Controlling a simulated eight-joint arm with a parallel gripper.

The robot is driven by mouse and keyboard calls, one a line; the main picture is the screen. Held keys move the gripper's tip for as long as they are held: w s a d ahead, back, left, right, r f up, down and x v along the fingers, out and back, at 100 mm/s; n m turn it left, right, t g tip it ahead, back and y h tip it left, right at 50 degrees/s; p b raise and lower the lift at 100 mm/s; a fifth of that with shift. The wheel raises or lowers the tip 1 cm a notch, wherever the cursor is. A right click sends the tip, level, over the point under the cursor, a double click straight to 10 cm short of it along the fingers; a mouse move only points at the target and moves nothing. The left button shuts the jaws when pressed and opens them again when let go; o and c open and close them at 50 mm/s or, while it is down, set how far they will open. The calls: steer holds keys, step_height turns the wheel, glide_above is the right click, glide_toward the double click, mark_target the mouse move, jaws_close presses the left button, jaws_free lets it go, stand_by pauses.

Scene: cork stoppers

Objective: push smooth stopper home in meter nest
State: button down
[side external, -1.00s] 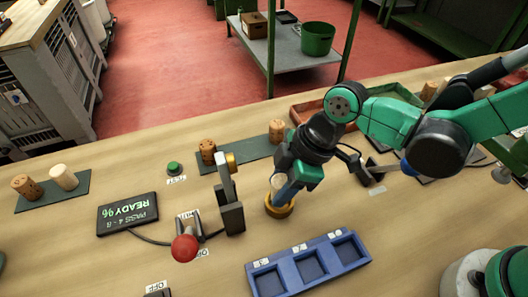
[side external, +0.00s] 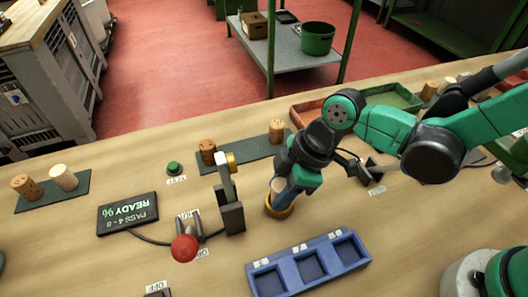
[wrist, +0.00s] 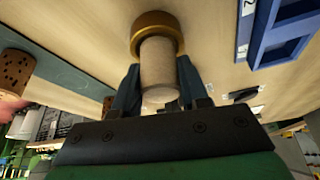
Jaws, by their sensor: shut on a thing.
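The smooth stopper (side external: 278,184), a pale plain cylinder, stands between the fingers of my gripper (side external: 287,190). In the wrist view my gripper (wrist: 158,80) has a dark blue finger on each side of the stopper (wrist: 160,64). The stopper's far end is at the brass ring nest (wrist: 152,22), which also shows on the table in the side view (side external: 279,211). The end seems to sit inside the ring, but how deep I cannot tell. The meter display (side external: 128,213) reads "READY %" and "PASS 4 - 8".
A blue three-pocket tray (side external: 308,262) lies in front. Speckled corks (side external: 208,151) stand on a dark mat behind. A green button (side external: 173,168) is at the left.

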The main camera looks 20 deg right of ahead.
steer(key=shift+s+f, duration=0.1)
steer(key=shift+f, duration=0.75)
stand_by(0.9)
